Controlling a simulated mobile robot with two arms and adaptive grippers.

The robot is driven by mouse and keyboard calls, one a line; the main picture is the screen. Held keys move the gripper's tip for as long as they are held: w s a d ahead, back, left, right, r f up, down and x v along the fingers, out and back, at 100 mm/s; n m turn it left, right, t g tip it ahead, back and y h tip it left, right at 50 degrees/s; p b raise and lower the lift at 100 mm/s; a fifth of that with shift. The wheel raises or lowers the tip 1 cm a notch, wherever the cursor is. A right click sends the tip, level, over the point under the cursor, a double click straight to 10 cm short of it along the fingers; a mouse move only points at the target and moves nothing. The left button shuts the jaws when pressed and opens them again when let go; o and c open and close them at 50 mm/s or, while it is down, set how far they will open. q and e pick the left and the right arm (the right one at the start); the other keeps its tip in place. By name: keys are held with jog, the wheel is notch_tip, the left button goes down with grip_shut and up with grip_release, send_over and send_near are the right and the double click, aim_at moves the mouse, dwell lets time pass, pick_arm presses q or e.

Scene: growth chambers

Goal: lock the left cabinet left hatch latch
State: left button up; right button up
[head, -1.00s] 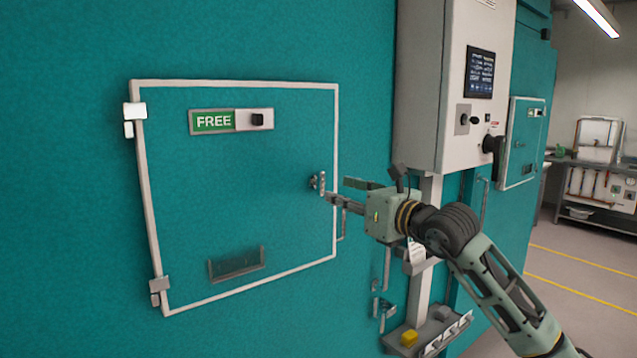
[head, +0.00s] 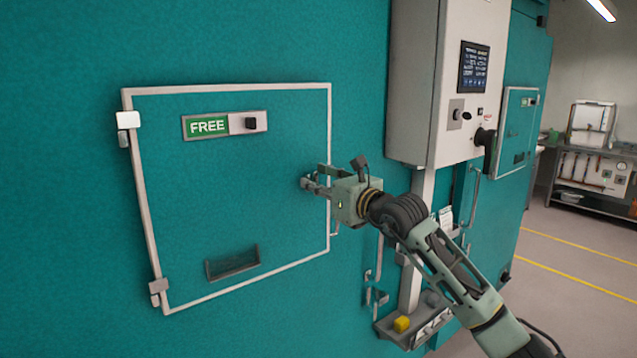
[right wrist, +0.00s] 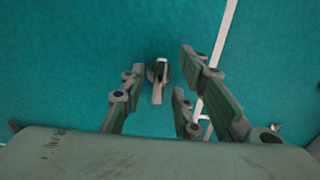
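The hatch (head: 290,150) is a teal door with a pale frame in the teal cabinet wall. Its label (head: 208,126) reads FREE on green. The small grey latch (head: 305,184) is at the hatch's right edge, partly hidden by my right gripper (head: 318,179). In the right wrist view the latch (right wrist: 158,80) has a pale handle and lies ahead, between the spread fingers of my right gripper (right wrist: 162,90). The fingers look open and not closed on it; whether any finger touches it I cannot tell. My left gripper is not in view.
A white control box (head: 425,75) with a screen stands out from the wall to the right. A second hatch (head: 514,135) is farther right. Open floor (head: 575,235) lies beyond.

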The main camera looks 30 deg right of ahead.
grip_shut()
jog(key=m+b, duration=0.3)
jog(key=m, duration=0.9)
jog(key=shift+d+m+b, duration=0.1)
jog(key=shift+m+b, duration=0.2)
jog(key=shift+b, duration=0.1)
jog(key=m+p, duration=0.2)
jog(key=m, duration=0.1)
jog(key=shift+m, duration=0.3)
jog(key=shift+f+m+p, duration=0.1)
jog(key=shift+m+p, duration=0.3)
jog(key=shift+m, duration=0.4)
